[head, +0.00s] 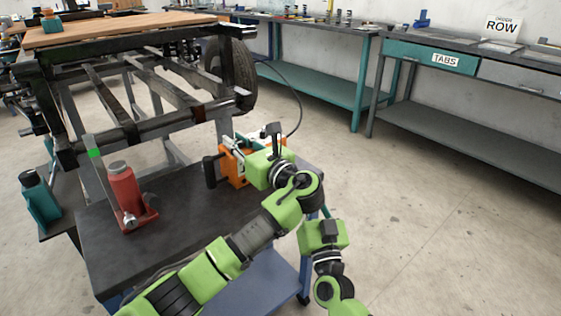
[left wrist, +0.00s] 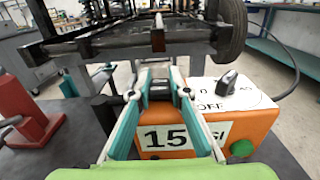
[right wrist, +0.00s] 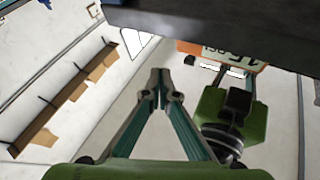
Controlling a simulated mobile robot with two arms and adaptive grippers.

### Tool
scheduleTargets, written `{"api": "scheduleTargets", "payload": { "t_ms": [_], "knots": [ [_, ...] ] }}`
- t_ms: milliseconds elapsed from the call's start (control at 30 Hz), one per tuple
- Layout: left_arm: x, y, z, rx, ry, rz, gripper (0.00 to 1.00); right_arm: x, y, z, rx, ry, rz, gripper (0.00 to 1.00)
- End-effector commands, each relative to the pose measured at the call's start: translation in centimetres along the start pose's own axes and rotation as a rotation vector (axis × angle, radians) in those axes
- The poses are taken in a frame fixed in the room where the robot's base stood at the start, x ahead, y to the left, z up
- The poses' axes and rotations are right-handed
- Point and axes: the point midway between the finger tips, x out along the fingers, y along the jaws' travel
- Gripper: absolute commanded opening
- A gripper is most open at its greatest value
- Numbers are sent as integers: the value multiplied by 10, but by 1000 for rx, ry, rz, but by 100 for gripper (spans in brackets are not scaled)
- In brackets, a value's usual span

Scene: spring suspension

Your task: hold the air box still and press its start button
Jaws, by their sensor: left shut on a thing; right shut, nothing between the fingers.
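The air box is an orange box (head: 232,168) on the right end of the dark cart top. In the left wrist view the air box (left wrist: 165,138) shows a 15 PSI label, a dark knob (left wrist: 227,83) by the word OFF, and a green button (left wrist: 242,148) at lower right. My left gripper (left wrist: 163,80) is shut on the air box, its two fingers a little apart; the grip itself is partly hidden. My right gripper (right wrist: 159,80) is shut and empty, beyond the cart's right edge. The air box (right wrist: 225,55) shows at the top of the right wrist view.
A red bottle jack (head: 122,190) stands on the cart top (head: 185,215), left of the air box. A vehicle frame with a wheel (head: 232,75) is behind. A black hose (head: 298,100) curves behind the box. Open floor lies to the right, before the workbenches.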

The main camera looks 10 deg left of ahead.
Motion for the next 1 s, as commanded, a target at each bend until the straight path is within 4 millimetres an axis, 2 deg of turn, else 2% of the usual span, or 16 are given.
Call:
{"api": "scheduleTargets", "payload": {
  "t_ms": [300, 500, 1000],
  "knots": [
    [0, 0, -1, 1, 1, 0, 0, 38, -21, 19, 0, 0, -2, 0],
    [0, 0, -1, 1, 1, 0, 0, 53, -29, 28, 0, -1, -1, 0],
    [0, 0, -1, 1, 1, 0, 0, 60, -33, 32, 0, 0, -2, 0]
  ]
}}
